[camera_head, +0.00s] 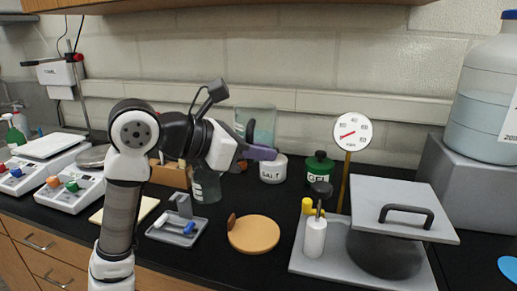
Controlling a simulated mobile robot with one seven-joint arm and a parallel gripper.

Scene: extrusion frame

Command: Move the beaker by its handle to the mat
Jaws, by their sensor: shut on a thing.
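The beaker (262,121) is a clear, slightly greenish vessel with a dark handle (250,131). It appears held above the counter, in front of the wall. My gripper (259,153), with purple fingers, is shut at the handle; the arm hides part of the grip and of the beaker's lower side. A round orange-tan disc (260,236), which looks like a mat, lies on the black counter below and in front of the gripper. A small brown piece (232,220) is at its left edge.
A grey tray (160,232) with small items lies left of the disc. A glass vessel (206,186), a white jar (272,170) and a green jar (320,168) stand behind.

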